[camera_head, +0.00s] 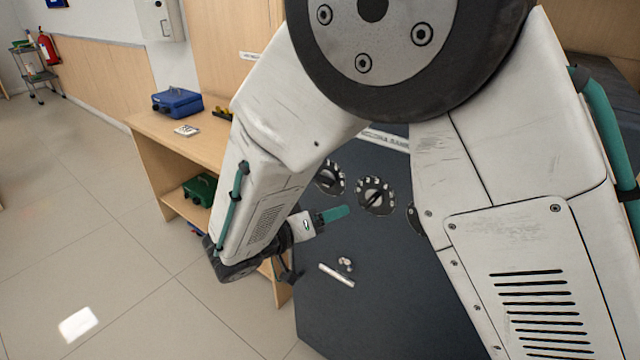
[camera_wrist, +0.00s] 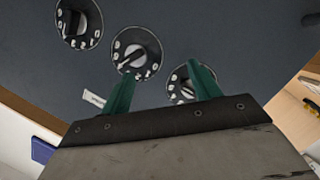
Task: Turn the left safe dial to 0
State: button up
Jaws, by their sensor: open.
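The dark safe front carries a row of black dials with pale numbers. In the head view the left dial (camera_head: 330,177) is left of the middle dial (camera_head: 376,196), and a third dial (camera_head: 414,219) is mostly hidden by my arm. My gripper (camera_head: 340,213) has green fingers, open and empty, below the left and middle dials. In the wrist view the open gripper (camera_wrist: 163,73) faces the safe. One dial (camera_wrist: 184,88) is partly behind its right finger; a dial with a pale pointer (camera_wrist: 137,50) lies above its left finger. I cannot tell which number any pointer marks.
A white handle (camera_head: 337,275) sits lower on the safe front. Open tiled floor (camera_head: 90,200) lies further left.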

aim_at(321, 183)
jog(key=w+a+r+m+t+y, duration=0.1)
jog(key=w+a+r+m+t, duration=0.1)
jog(key=w+a+m+t, duration=0.3)
jog(key=shift+m+g, duration=0.4)
jog(key=shift+m, duration=0.1)
jog(key=x, duration=0.6)
jog(key=shift+d+f, duration=0.25)
jog(key=c, duration=1)
